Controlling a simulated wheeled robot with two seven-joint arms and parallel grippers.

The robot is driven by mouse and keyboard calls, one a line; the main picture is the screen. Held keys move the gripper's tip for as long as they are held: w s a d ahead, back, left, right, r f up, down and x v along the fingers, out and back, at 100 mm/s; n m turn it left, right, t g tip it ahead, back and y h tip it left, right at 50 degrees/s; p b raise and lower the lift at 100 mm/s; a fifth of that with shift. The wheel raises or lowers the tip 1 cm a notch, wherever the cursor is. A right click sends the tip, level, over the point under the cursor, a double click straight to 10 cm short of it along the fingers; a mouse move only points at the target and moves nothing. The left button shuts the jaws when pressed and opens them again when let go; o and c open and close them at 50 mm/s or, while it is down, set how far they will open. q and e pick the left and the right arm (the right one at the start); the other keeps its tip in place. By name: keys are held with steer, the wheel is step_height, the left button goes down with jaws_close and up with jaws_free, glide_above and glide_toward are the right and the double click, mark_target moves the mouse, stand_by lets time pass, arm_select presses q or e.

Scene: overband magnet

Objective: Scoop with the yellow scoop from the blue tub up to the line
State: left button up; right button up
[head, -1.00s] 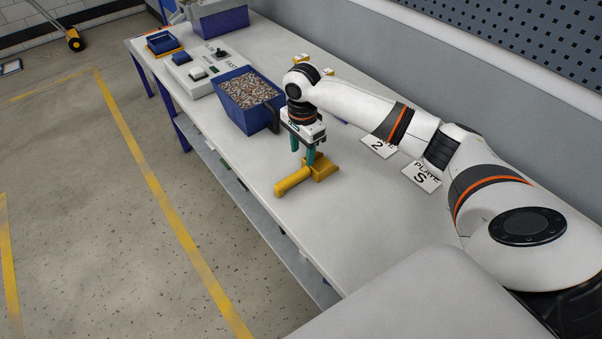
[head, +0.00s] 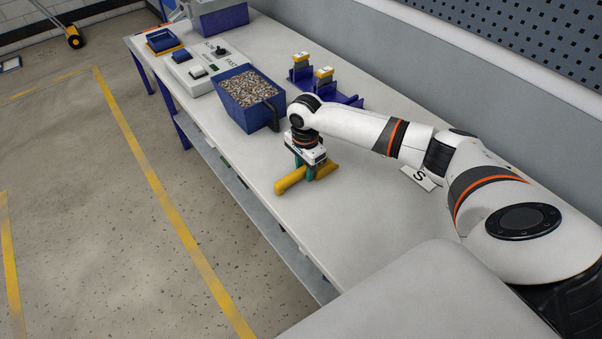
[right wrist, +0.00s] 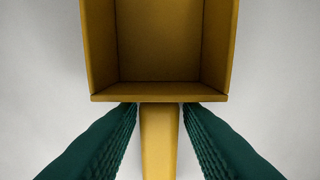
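The yellow scoop (head: 289,183) lies on the white bench, in front of the blue tub, its handle toward the bench's near-left edge. In the right wrist view its open box-shaped bowl (right wrist: 160,45) is empty and its handle (right wrist: 160,150) runs down the picture. My right gripper (head: 304,171) is low over the scoop. Its green fingers (right wrist: 160,110) stand on either side of the handle near the bowl, with narrow gaps showing, so it is open. The blue tub (head: 237,112) holds mixed small pieces. I cannot make out a line. My left gripper is not in view.
A white control panel (head: 196,73) marked FAST and a small blue tray (head: 160,40) stand beyond the tub. A blue stand (head: 345,98) with yellow-topped parts is behind it. A plate card marked S (head: 419,177) lies by my right arm. The near bench is clear.

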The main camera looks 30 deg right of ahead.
mark_target(305, 167)
jaws_close()
step_height(305, 167, up, 10)
steer(key=shift+r, duration=0.1)
stand_by(0.5)
